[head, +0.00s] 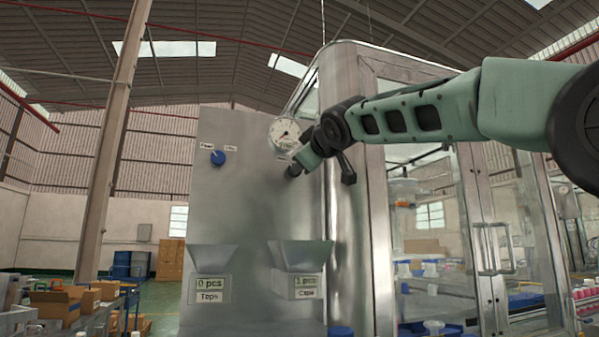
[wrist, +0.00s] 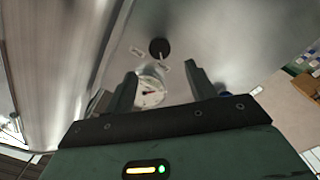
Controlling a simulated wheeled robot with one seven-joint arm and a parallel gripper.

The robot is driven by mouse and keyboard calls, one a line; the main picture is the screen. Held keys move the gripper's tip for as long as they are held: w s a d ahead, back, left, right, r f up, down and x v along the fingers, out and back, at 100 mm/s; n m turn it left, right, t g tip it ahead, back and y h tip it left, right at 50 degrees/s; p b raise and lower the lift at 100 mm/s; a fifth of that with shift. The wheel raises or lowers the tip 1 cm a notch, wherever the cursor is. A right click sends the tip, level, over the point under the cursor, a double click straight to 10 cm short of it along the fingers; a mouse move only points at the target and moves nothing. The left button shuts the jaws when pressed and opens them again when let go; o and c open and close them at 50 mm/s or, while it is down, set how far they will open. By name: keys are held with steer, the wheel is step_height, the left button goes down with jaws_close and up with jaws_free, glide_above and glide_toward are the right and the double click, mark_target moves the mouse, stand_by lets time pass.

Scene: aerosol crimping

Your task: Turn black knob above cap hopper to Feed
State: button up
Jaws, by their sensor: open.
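The labels are too blurred to read there, and the knob's pointer direction cannot be told. In the head view, the knob (head: 293,171) is a small dark spot by the end of my arm, above the Caps hopper (head: 301,252). My gripper (wrist: 160,69) is open, its two fingers apart with nothing between them. It also shows in the head view (head: 299,164), close to the panel and partly covering the knob area.
A round white gauge (head: 284,133) is just above the knob, close to my gripper. A blue knob (head: 218,157) is farther left on the panel, above the Tops hopper (head: 212,257). A glass-walled metal cabinet (head: 420,190) stands right of the panel, behind my arm.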

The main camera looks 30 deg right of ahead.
steer(key=b+v, duration=0.6)
steer(key=v, duration=0.3)
stand_by(0.6)
